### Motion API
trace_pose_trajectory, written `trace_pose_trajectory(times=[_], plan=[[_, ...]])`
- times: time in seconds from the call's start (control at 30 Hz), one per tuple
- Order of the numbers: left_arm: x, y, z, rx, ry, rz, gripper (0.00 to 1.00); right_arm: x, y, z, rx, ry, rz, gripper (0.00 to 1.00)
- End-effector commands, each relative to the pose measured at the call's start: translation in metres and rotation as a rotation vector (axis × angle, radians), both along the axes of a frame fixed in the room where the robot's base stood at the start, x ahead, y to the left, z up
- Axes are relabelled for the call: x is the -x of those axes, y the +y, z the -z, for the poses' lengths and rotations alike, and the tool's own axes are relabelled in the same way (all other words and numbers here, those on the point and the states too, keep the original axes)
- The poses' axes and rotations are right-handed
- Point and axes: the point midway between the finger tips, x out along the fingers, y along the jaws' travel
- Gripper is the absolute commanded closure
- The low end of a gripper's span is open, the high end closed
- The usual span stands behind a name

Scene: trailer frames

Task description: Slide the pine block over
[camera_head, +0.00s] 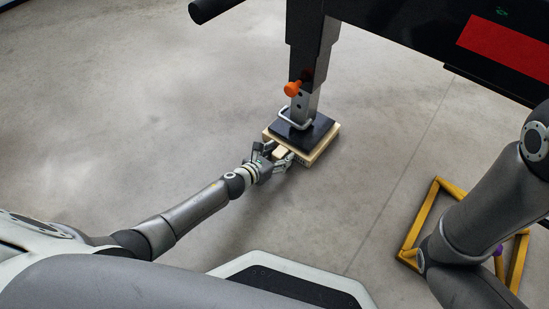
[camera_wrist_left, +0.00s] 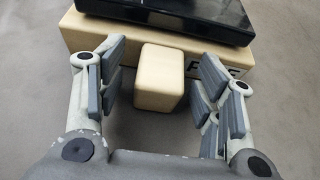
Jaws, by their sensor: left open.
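The pine block (camera_head: 318,153) lies on the floor under the black foot plate (camera_head: 300,131) of a jack leg. In the left wrist view the pale block (camera_wrist_left: 88,41) has dark lettering on its front, partly hidden by a finger. A smaller pale wooden piece (camera_wrist_left: 159,80) sticks out in front of it; I cannot tell whether it is joined on. My left gripper (camera_head: 275,156) is open at the block's near side. In the left wrist view its fingers (camera_wrist_left: 162,72) stand either side of the smaller piece, with gaps showing. My right gripper is not in view.
The jack leg (camera_head: 304,103) with an orange knob (camera_head: 292,89) rises from the plate to a dark trailer beam (camera_head: 400,25). A yellow frame (camera_head: 410,236) lies on the floor at right, partly behind my right arm. The concrete floor left of the block is clear.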

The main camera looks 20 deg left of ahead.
Motion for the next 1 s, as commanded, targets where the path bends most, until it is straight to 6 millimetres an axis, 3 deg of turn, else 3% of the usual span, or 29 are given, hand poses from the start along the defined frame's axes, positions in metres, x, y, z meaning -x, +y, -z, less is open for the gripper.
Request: trace_pose_trajectory(times=[0.2, 0.67, 1.0], plan=[[0.0001, -0.0003, -0.0004, 0.000, 0.000, 0.000, 0.42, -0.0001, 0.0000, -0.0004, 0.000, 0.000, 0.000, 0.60], [0.0003, -0.0004, -0.0004, 0.001, 0.000, 0.001, 1.00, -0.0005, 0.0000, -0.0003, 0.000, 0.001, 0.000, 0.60], [0.0001, 0.0011, -0.0002, 0.000, 0.000, 0.001, 1.00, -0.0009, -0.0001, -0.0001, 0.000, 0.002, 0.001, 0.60]])
